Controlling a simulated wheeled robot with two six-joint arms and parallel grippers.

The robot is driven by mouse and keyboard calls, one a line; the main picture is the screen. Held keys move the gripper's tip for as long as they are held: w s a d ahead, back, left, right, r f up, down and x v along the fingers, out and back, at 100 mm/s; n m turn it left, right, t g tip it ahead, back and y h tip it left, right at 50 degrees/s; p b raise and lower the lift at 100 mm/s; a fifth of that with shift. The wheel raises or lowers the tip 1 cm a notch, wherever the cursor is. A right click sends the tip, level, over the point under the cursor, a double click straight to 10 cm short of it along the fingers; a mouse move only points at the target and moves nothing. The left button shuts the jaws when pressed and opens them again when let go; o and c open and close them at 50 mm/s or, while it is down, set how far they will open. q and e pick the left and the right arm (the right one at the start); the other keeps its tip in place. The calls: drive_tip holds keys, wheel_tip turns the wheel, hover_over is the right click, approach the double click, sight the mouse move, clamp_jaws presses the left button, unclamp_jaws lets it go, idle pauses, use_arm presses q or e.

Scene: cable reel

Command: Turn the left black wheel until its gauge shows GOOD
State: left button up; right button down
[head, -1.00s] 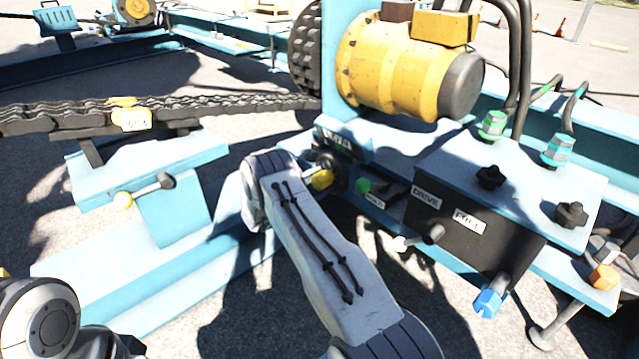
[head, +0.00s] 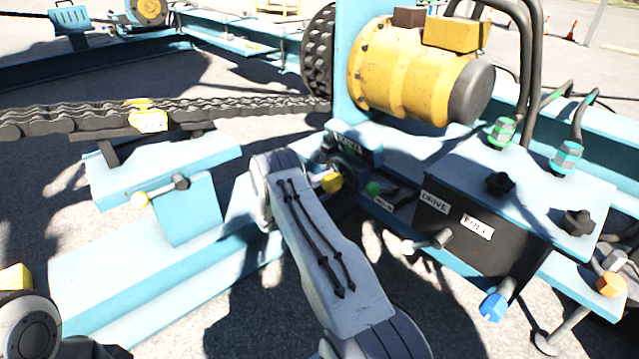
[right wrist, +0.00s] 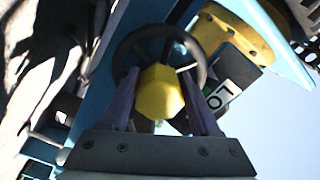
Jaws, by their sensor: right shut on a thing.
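In the right wrist view a black spoked wheel (right wrist: 127,43) faces me, with a yellow faceted knob (right wrist: 160,92) in front of it. My right gripper (right wrist: 163,98) has its two dark fingers on either side of the yellow knob and is shut on it. In the head view the yellow knob (head: 332,181) shows at the end of my right arm, below a small dark panel (head: 354,146) whose lettering I cannot read. The wheel is mostly hidden there. Two black star-shaped knobs, a left one (head: 500,183) and a right one (head: 578,222), sit on the blue-topped box. My left gripper is out of view.
A dark box front with DRIVE (head: 435,202) and another label carries a white-tipped lever (head: 430,241). A green knob (head: 373,189) is close to the right of my gripper. A yellow motor (head: 405,75) stands above. A chain (head: 230,104) runs left.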

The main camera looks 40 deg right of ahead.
drive_tip(key=shift+r+m+p, duration=0.2)
drive_tip(key=shift+m+p, duration=0.2)
drive_tip(key=shift+m, duration=1.8)
drive_tip(key=shift+c, duration=0.6)
unclamp_jaws()
drive_tip(key=a+p, duration=0.4)
drive_tip(key=a, duration=0.6)
drive_tip(key=shift+a+p, duration=0.25)
drive_tip(key=shift+p, duration=0.05)
